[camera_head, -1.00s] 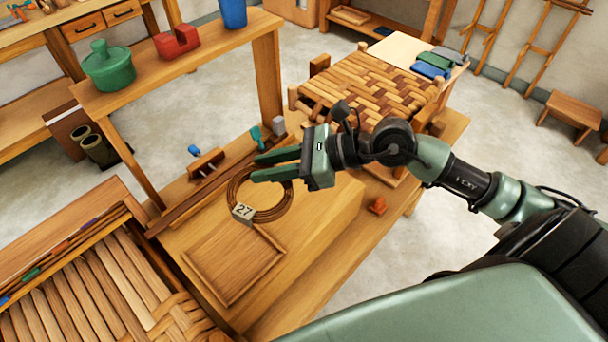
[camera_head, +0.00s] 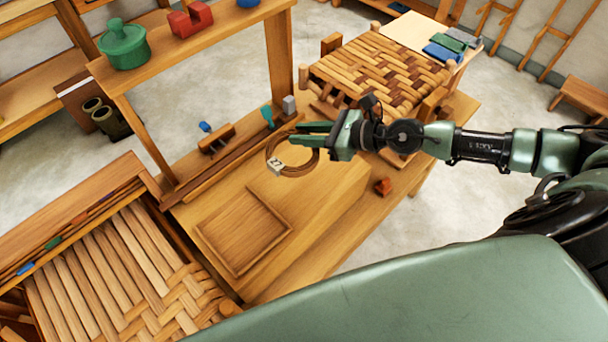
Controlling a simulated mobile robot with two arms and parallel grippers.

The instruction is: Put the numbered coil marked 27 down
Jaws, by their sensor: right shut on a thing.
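The numbered coil (camera_head: 310,166) is a ring of thin brown strand with a pale tag reading 27 (camera_head: 277,166). It lies over the wooden bench, beyond the shallow tray and a little to its right. My right gripper (camera_head: 298,133) is shut on the far side of the coil, with its green fingers pointing left. The fingers hide part of the ring. I cannot tell whether the coil touches the bench top. My left gripper is not in view.
An empty wooden tray (camera_head: 243,232) sits on the bench nearer me. A teal tool (camera_head: 267,116) and a grey block (camera_head: 289,104) stand behind the coil. A woven seat (camera_head: 380,70) is beyond my gripper. An orange block (camera_head: 383,187) lies right, with bare bench between.

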